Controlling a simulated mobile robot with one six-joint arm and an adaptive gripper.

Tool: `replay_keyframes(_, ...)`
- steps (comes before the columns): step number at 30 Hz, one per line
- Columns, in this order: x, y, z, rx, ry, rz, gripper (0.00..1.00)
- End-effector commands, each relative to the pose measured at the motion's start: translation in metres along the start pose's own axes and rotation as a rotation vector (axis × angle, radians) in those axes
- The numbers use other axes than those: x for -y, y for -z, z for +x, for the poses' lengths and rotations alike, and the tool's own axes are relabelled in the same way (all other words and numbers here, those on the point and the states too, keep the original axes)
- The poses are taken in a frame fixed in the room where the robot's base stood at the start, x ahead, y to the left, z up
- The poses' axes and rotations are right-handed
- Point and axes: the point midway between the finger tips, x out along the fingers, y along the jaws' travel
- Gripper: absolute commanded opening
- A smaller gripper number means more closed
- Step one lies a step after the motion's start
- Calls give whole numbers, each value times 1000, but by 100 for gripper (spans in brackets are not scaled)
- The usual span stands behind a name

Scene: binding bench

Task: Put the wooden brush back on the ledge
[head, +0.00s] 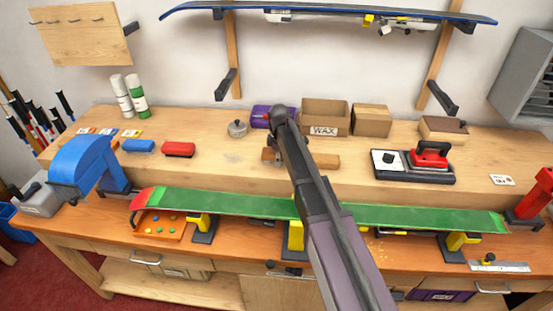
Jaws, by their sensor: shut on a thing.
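The wooden brush (326,161) is a long, light brown piece over the raised wooden ledge (215,172) at the back of the bench. My arm crosses in front of it and hides its middle; its left end shows on the other side. My gripper (274,145) shows only as a small dark part beside the arm, at the brush. It is shut on the brush, but the fingertips are mostly hidden. I cannot tell whether the brush touches the ledge.
A WAX carton (325,117) and a metal tin (237,128) stand behind. A red iron (431,155) on its base is to the right; red (179,149) and blue (138,146) brushes are left. A green ski (400,217) lies on stands in front.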

Motion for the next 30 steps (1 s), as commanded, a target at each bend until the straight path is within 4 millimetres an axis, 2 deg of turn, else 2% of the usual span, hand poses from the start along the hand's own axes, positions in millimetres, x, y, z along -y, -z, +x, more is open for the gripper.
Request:
replay_keyframes(4,0,0,4,0,0,0,27)
replay_keyframes(5,0,0,3,0,0,0,78)
replay_keyframes(7,0,0,3,0,0,0,99)
replay_keyframes(22,0,0,2,0,0,1,100)
replay_keyframes(30,0,0,-8,0,0,1,100)
